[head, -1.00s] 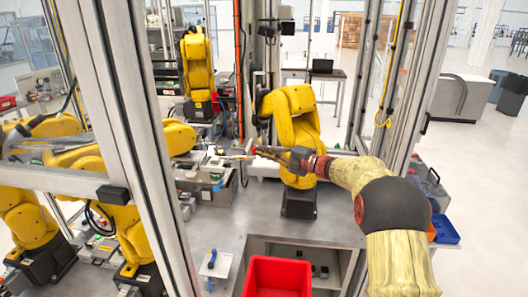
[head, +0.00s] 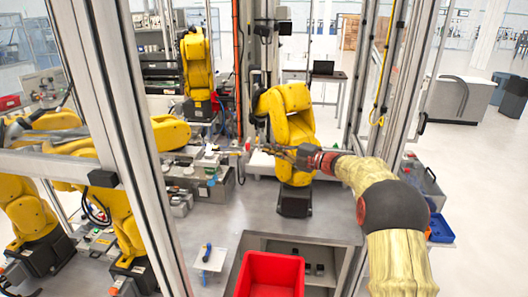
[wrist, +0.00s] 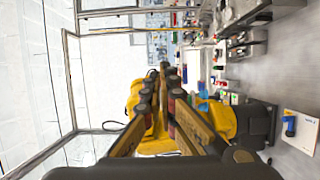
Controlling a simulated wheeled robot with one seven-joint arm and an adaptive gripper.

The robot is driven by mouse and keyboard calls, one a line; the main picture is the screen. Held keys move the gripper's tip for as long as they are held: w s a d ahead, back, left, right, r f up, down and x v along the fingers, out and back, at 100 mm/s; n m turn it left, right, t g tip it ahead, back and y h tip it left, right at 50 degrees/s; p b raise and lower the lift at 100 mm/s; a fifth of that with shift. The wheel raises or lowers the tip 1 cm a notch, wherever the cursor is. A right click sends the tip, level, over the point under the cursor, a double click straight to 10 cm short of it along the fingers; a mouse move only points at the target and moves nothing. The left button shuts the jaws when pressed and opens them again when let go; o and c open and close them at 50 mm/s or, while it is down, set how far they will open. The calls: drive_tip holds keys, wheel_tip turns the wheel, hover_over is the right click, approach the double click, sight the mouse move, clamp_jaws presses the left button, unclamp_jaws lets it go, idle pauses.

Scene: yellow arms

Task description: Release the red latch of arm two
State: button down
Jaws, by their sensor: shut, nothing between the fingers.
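Several yellow arms are in the head view. The nearest central one (head: 288,112) stands on a dark base, with another (head: 197,65) behind it and more at the left. I cannot tell which is arm two, and I cannot make out a red latch on any of them. My gripper (head: 268,151) is shut and empty, pointing left in front of the central yellow arm. In the wrist view my gripper (wrist: 165,75) covers part of a yellow arm (wrist: 222,119) just beyond it. Whether they touch is unclear.
A red bin (head: 270,274) sits low in front, beside a small white stand (head: 210,258) with a blue-handled item. A grey frame post (head: 122,130) crosses the left side, and more posts stand at the right. Equipment (head: 195,175) lies left of my gripper. Open floor is at the far right.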

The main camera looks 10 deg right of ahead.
drive_tip(key=d, duration=0.1)
drive_tip(key=w+d, duration=0.1)
drive_tip(key=d, duration=0.2)
drive_tip(key=shift+w+d+r, duration=0.25)
drive_tip(key=shift+w+d, duration=0.1)
drive_tip(key=shift+d, duration=0.05)
